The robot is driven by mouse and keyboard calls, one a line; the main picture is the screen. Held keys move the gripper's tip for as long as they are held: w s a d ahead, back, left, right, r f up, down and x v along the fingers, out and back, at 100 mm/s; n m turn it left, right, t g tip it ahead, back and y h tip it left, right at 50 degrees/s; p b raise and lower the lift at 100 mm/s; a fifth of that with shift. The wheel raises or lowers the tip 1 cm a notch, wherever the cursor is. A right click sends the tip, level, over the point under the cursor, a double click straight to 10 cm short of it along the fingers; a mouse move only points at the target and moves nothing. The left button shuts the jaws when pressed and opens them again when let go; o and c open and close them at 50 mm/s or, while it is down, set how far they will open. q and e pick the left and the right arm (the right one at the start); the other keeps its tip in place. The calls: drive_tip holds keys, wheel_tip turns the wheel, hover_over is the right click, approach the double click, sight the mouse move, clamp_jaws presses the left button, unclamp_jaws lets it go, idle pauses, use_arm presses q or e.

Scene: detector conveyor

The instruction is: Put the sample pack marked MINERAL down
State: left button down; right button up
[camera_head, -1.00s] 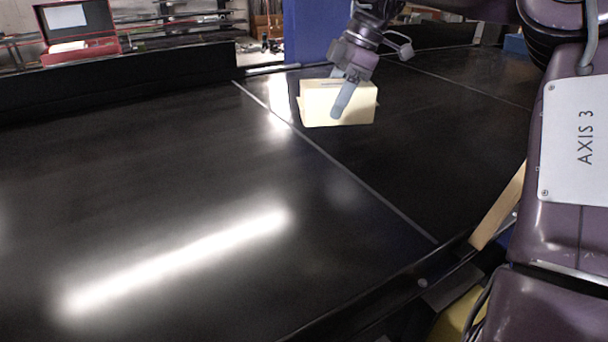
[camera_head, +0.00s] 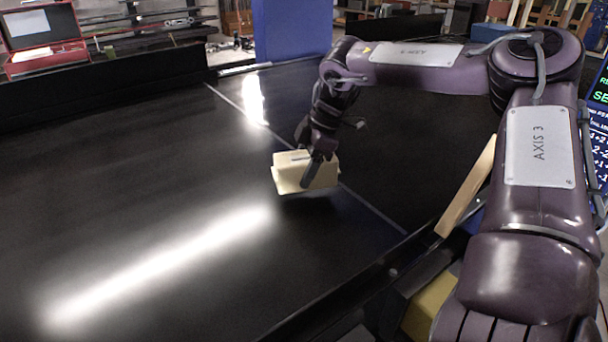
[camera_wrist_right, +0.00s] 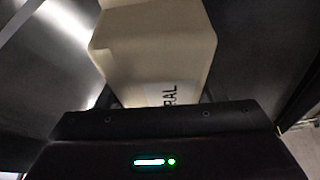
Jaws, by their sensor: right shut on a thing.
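The sample pack (camera_head: 290,177) is a cream-coloured box. My right gripper (camera_head: 312,170) is shut on it and holds it over the black conveyor belt (camera_head: 150,190), close to the thin pale line across the belt. A dark shadow lies under the pack, and I cannot tell for certain whether it touches the belt. In the right wrist view the pack (camera_wrist_right: 155,50) fills the upper middle, with the letters "RAL" showing on a label and the rest of the word hidden by the gripper body. My left gripper is not in view.
A black side wall (camera_head: 100,95) runs along the belt's far edge, with a blue panel (camera_head: 290,28) behind it. A pale wooden board (camera_head: 467,187) leans at the belt's near right edge. The belt to the left is clear.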

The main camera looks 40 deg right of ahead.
wheel_tip(320, 180, down, 3)
drive_tip(key=shift+w+f+p, duration=0.1)
drive_tip(key=shift+w+p, duration=0.05)
drive_tip(key=shift+p, duration=0.4)
drive_tip(key=shift+w+f, duration=0.1)
drive_tip(key=shift+f, duration=0.1)
drive_tip(key=shift+s+f+b, duration=0.1)
drive_tip(key=shift+s+b, duration=0.1)
drive_tip(key=shift+b, duration=0.15)
drive_tip(key=o, duration=1.3)
drive_tip(key=shift+r+p, duration=0.35)
drive_tip(key=shift+p, duration=0.1)
drive_tip(key=b+v, duration=0.3)
drive_tip(key=v, duration=0.7)
drive_tip(key=shift+d+r, duration=0.1)
drive_tip(key=shift+r, duration=0.1)
drive_tip(key=shift+s+d+r+b, duration=0.1)
drive_tip(key=shift+d+r+b, duration=0.2)
drive_tip(key=shift+r, duration=0.3)
